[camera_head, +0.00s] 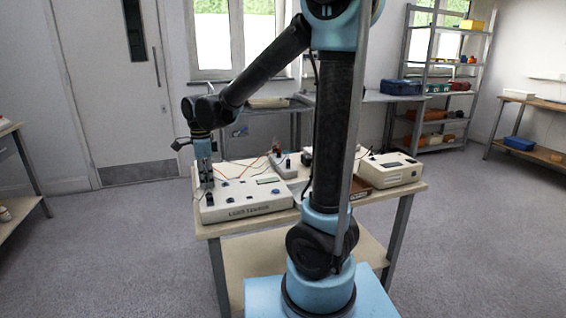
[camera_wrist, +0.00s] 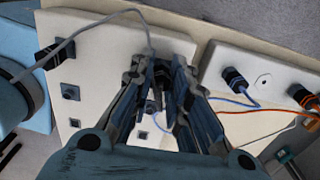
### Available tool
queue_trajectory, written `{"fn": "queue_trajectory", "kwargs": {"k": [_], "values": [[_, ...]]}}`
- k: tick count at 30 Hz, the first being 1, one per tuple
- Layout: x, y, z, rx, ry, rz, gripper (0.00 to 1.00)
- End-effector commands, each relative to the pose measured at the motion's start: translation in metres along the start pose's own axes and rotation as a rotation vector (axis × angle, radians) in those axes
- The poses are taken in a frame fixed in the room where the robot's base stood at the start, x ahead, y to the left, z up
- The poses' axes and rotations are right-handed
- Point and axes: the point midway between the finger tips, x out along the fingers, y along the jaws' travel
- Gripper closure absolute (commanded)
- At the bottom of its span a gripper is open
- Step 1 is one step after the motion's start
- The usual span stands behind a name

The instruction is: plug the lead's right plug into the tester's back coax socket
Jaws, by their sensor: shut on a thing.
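The white tester (camera_head: 245,203) lies on the near left part of the table, with knobs and a small display on its top. In the wrist view its pale panel (camera_wrist: 105,70) shows square dark sockets, one of them a coax socket (camera_wrist: 70,91). My gripper (camera_head: 207,183) points down over the tester's left end. In the wrist view my gripper (camera_wrist: 160,78) is shut on a dark plug, mostly hidden between the fingers. A grey lead (camera_wrist: 100,20) loops from there to a black plug (camera_wrist: 47,56) at the panel's left. Whether the held plug touches a socket is hidden.
A second white panel (camera_wrist: 262,80) at the right carries black plugs (camera_wrist: 235,80) with blue and orange leads. A beige instrument (camera_head: 388,170) stands at the table's right, beside a brown tray (camera_head: 358,188). A smaller box (camera_head: 284,166) stands behind the tester.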

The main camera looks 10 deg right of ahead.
Motion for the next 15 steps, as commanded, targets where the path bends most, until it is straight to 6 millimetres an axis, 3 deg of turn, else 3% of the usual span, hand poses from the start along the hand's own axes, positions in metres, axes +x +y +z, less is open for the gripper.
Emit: {"fn": "queue_trajectory", "kwargs": {"k": [5,6,9,15], "values": [[-0.0002,0.0000,-0.0002,0.001,0.000,0.000,1.00],[-0.0002,0.0000,-0.0002,0.001,0.000,0.000,0.77],[-0.0001,-0.0001,-0.0002,0.000,0.000,0.000,0.61],[0.0000,-0.0001,-0.0001,-0.001,0.000,0.000,0.61]]}}
